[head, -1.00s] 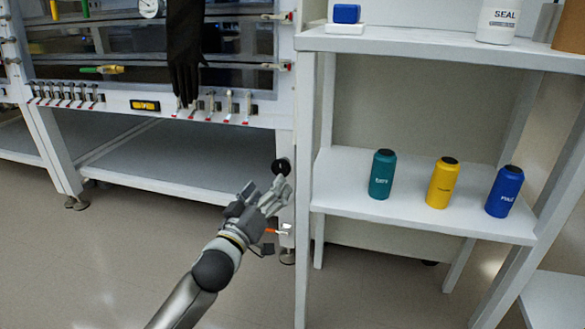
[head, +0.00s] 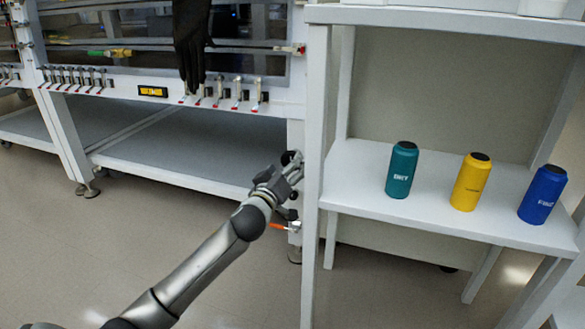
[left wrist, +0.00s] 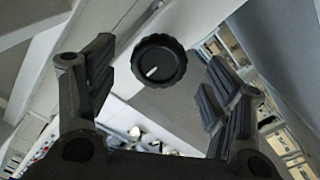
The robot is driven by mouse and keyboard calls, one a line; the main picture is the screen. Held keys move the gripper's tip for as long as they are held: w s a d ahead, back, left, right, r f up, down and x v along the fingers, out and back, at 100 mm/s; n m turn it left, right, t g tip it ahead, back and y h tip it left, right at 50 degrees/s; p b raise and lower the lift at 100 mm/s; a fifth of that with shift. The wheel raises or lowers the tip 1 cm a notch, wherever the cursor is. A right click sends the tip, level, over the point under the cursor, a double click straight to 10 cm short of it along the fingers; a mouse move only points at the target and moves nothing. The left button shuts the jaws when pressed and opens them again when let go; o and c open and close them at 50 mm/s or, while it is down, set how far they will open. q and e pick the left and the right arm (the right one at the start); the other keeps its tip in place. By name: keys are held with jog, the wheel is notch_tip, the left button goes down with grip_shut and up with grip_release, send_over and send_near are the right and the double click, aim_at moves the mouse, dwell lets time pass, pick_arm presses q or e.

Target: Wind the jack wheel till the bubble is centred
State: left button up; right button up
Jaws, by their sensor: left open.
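The jack wheel is a round black ribbed knob (left wrist: 159,61) with a white pointer mark. It sits between the open fingers of my left gripper (left wrist: 160,82) in the left wrist view, beyond the fingertips and apparently untouched. In the head view the wheel (head: 289,158) shows at the right leg of the glovebox stand, partly hidden by my left gripper (head: 293,170). A small black and yellow plate (head: 153,91) is on the front rail; I cannot make out a bubble in it. My right gripper is not in view.
A white shelf unit (head: 355,208) stands close right of the gripper, holding a teal bottle (head: 402,170), a yellow bottle (head: 470,182) and a blue bottle (head: 541,195). An orange-handled lever (head: 281,226) is below the gripper. A black glove (head: 190,45) hangs above left.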

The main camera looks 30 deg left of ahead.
pick_arm(q)
jog(key=shift+b+x, duration=0.8)
jog(key=shift+x, duration=1.35)
